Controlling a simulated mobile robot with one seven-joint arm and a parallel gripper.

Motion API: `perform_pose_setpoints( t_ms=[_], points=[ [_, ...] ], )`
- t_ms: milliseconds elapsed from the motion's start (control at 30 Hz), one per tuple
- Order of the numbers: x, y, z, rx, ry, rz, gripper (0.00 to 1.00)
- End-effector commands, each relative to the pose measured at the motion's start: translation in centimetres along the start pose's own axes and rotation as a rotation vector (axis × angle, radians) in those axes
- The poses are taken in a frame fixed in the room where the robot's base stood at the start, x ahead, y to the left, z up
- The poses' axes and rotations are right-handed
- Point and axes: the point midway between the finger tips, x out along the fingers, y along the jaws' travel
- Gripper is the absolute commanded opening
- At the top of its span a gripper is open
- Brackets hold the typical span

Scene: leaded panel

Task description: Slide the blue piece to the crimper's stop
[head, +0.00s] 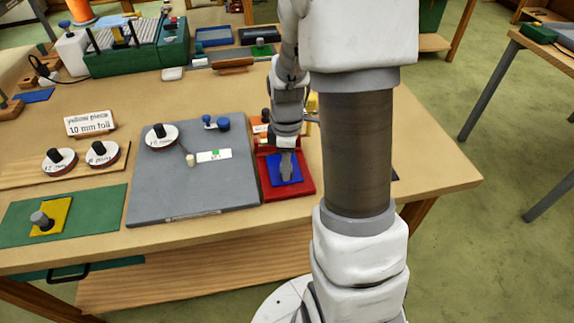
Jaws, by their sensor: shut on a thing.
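The blue piece (278,176) is a flat square plate lying on the red bed of the crimper (307,188), at the right of the grey board. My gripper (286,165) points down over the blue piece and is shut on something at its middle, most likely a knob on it. The fingertips hide that part. The crimper's back, with an orange and a yellow part, is partly hidden by my arm. I cannot tell whether the blue piece touches the stop.
A grey board (190,190) with a round disc (161,137) stands left of the crimper. A yellow piece (52,217) with a grey knob lies on a green mat (105,207). Two more discs rest on a wooden strip. A sign (90,122) reads "yellow piece 10 mm foil".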

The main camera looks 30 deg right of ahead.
Motion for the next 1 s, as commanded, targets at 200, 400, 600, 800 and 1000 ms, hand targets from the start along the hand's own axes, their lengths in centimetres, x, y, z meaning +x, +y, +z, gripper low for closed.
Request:
perform_pose_setpoints(
  t_ms=[200, 400, 600, 800, 1000],
  points=[
    [0.0, 0.2, -0.1, 0.0, 0.001, 0.002, 0.62],
    [0.0, 0.1, 0.0, 0.0, 0.0, 0.002, 0.73],
    [-0.2, 0.1, 0.0, 0.0, 0.0, 0.001, 0.73],
    [-3.0, 0.2, -0.1, 0.0, 0.002, 0.007, 0.73],
    [-7.9, 0.3, -0.1, 0.0, 0.002, 0.009, 0.73]
  ],
)
